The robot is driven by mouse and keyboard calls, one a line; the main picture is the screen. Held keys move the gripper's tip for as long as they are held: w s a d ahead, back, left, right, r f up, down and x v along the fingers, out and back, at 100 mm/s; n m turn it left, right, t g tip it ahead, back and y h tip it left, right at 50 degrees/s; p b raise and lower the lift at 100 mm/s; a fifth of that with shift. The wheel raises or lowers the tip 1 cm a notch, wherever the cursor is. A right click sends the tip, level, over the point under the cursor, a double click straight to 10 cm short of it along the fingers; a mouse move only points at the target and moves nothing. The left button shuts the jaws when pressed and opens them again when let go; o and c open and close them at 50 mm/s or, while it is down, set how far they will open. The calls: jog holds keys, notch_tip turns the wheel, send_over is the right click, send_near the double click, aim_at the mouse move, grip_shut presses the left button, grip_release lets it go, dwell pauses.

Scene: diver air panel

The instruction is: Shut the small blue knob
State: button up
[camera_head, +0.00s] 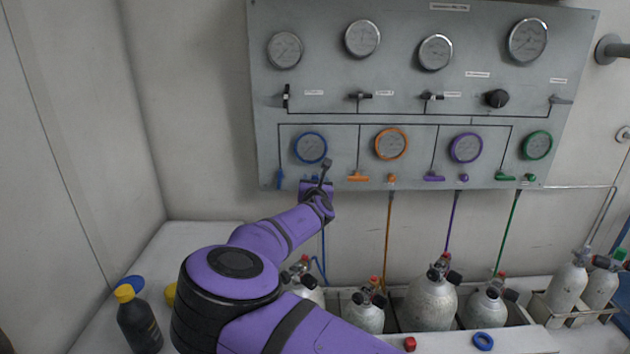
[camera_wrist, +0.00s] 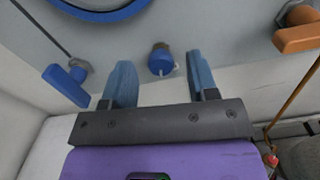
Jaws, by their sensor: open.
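The small blue knob (camera_wrist: 160,62) sticks out near the lower edge of the grey panel (camera_wrist: 225,40), with a bright pin or edge on its face. My gripper (camera_wrist: 161,68) is open, with one blue finger on each side of the knob. Gaps show between the knob and both fingers, and I cannot tell how deep the fingers reach. In the head view my gripper (camera_head: 318,184) is at the panel's lower edge below the blue-ringed gauge (camera_head: 310,147), and my wrist hides the knob there.
A blue lever handle (camera_wrist: 66,84) is left of my gripper, also seen in the head view (camera_head: 280,179). An orange lever handle (camera_wrist: 298,39) is to the right. Gas cylinders (camera_head: 431,303) stand below the panel, and a dark bottle (camera_head: 138,322) with a yellow cap is at the left.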

jog(key=shift+w, duration=0.95)
jog(key=c, duration=0.9)
jog(key=shift+c, duration=0.2)
